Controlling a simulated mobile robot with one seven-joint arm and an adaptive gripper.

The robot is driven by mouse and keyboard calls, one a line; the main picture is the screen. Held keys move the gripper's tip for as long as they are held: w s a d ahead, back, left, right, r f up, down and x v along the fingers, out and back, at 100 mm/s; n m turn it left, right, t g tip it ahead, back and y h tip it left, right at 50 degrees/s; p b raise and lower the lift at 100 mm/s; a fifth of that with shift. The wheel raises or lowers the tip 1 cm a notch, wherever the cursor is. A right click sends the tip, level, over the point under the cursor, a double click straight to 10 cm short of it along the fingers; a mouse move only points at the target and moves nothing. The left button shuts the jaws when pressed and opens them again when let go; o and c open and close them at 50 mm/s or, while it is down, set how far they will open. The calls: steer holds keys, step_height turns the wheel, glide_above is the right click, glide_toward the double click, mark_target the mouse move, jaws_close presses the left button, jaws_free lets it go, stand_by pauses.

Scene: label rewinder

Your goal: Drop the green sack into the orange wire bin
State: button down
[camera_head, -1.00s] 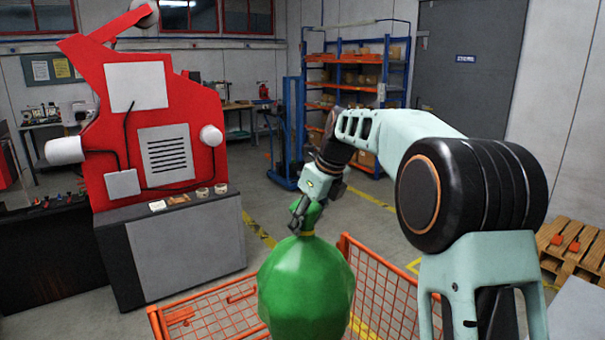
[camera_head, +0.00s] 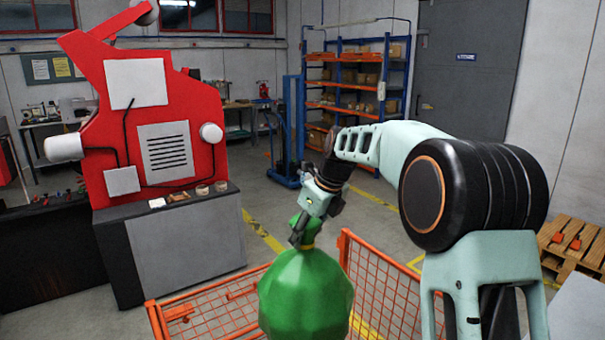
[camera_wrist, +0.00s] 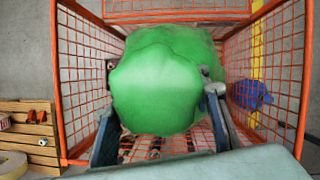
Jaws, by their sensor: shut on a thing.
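The green sack (camera_head: 305,295) hangs by its tied neck from my gripper (camera_head: 302,232), which is shut on it. In the head view the sack hides part of the orange wire bin (camera_head: 388,290) behind it. In the wrist view the sack (camera_wrist: 160,85) fills the middle, between the two fingers of my gripper (camera_wrist: 160,110). The bin's mesh walls (camera_wrist: 265,65) surround the sack on several sides in that view. How deep the sack's bottom hangs is hidden.
A red label machine (camera_head: 150,130) on a grey cabinet stands at the left. Blue shelving (camera_head: 345,75) and a blue lift (camera_head: 287,150) stand at the back. A wooden pallet (camera_head: 570,245) lies at the right. In the wrist view a blue object (camera_wrist: 250,95) lies beyond the bin wall.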

steer(key=c, duration=1)
jaws_free()
steer(key=shift+r, duration=0.15)
steer(key=shift+s+f, duration=0.1)
steer(key=shift+f, duration=0.1)
steer(key=v, duration=1.2)
steer(key=shift+r, duration=0.2)
steer(key=shift+d, duration=0.2)
